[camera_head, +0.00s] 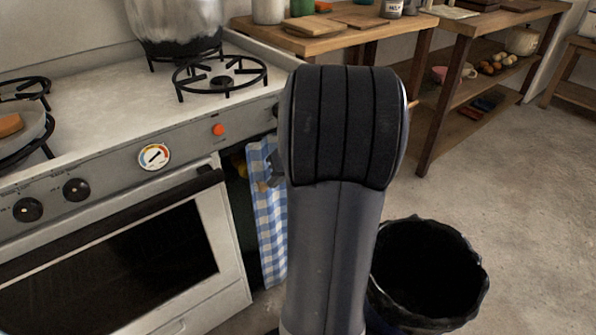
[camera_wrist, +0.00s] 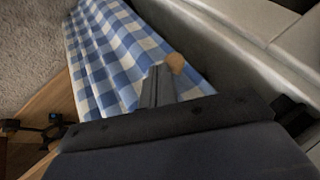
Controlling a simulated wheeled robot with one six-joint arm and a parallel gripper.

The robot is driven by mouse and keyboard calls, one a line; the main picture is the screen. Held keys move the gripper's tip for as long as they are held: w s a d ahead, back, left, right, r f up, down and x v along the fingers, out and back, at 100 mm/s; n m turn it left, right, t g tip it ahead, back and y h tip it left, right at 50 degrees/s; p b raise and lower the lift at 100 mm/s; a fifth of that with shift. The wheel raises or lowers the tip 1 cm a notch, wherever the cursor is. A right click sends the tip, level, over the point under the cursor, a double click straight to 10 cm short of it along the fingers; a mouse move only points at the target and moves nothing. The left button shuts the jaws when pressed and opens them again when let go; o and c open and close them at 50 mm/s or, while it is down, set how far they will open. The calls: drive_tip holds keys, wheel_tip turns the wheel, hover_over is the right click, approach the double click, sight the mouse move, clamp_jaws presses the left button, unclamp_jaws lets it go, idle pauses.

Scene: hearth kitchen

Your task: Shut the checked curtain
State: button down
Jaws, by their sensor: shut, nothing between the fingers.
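The blue and white checked curtain (camera_head: 268,215) hangs in a narrow strip beside the stove's right side, under the counter. Much of it may be hidden behind my arm in the head view. In the wrist view the curtain (camera_wrist: 112,50) spreads in folds in front of my gripper (camera_wrist: 158,75). My gripper is shut and empty, with its fingers over the cloth. I cannot tell whether they touch it. A small round wooden piece (camera_wrist: 175,62) shows beside the fingertips. In the head view a bit of my gripper (camera_head: 274,176) shows at the curtain's upper part.
The white stove (camera_head: 110,260) with its oven door stands left of the curtain. A black-lined bin (camera_head: 428,275) stands on the floor at right, close to my arm. A wooden shelf table (camera_head: 450,100) stands behind.

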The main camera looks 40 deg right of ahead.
drive_tip(key=a, duration=0.6)
drive_tip(key=shift+w+a, duration=0.25)
drive_tip(key=shift+w, duration=0.1)
drive_tip(key=shift+r, duration=0.1)
drive_tip(key=p+v, duration=0.4)
drive_tip(key=v, duration=0.6)
drive_tip(key=shift+s+d+r, duration=0.15)
drive_tip(key=shift+d+r, duration=0.05)
drive_tip(key=shift+r, duration=0.1)
drive_tip(key=b, duration=0.4)
hover_over(254, 190)
drive_tip(key=s+a, duration=0.3)
drive_tip(key=s, duration=0.2)
wheel_tip(254, 190, down, 9)
drive_tip(key=shift+w+d+r, duration=0.15)
drive_tip(key=shift+w+r, duration=0.05)
drive_tip(key=shift+r, duration=0.05)
